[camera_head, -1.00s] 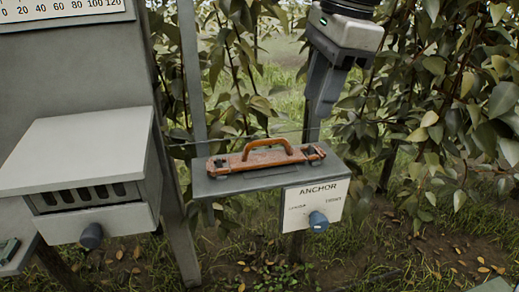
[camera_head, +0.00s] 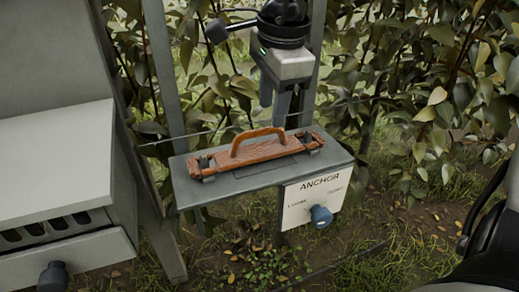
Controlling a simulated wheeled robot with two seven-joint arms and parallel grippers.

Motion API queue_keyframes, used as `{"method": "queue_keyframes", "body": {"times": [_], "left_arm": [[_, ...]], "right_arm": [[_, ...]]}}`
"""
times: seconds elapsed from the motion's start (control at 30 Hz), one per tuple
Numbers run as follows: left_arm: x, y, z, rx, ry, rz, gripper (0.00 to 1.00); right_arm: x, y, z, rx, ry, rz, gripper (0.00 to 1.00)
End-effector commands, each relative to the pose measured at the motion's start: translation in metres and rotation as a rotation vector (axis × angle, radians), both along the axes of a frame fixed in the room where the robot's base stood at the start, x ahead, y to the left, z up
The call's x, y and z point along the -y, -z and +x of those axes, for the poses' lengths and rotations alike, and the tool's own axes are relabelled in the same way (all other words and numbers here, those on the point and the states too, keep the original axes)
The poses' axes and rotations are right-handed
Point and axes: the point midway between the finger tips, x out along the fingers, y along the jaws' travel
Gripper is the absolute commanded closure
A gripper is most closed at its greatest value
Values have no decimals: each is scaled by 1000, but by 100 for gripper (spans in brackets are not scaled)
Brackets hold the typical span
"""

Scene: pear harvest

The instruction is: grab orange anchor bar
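The orange anchor bar (camera_head: 262,150) has an arched handle on top and dark clamps near both ends. It lies on a grey shelf (camera_head: 185,187) above a white panel marked ANCHOR (camera_head: 297,212), which has a blue-grey knob (camera_head: 320,216). My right gripper (camera_head: 275,112) points down just behind and above the handle, a little right of its middle. It does not hold the bar. Its fingers overlap from this angle, so their opening is unclear. My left gripper is not in view.
A grey cabinet with a vented drawer box (camera_head: 50,160) and a dark knob stands at left. Grey posts (camera_head: 163,75) and a thin wire run behind the shelf. Dense leafy branches (camera_head: 430,90) fill the back and right. Grass and soil lie below.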

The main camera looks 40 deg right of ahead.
Motion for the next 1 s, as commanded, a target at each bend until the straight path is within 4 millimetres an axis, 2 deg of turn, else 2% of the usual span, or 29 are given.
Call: {"method": "queue_keyframes", "body": {"times": [0.13, 0.4, 0.7, 0.73, 0.83, 0.87, 1.0], "left_arm": [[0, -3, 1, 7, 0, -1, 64], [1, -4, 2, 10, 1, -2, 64], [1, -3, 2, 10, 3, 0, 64], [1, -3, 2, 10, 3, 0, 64], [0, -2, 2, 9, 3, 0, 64], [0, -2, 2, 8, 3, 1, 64], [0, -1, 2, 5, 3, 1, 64]], "right_arm": [[0, 10, 2, -3, 1, 2, 62], [1, 48, 12, -2, 0, 3, 62], [2, 53, 13, 2, -1, 3, 62], [2, 53, 13, 2, -1, 3, 68], [2, 52, 13, 2, -1, 3, 96], [2, 52, 13, 2, -1, 3, 100], [2, 52, 13, 2, -1, 3, 100]]}}
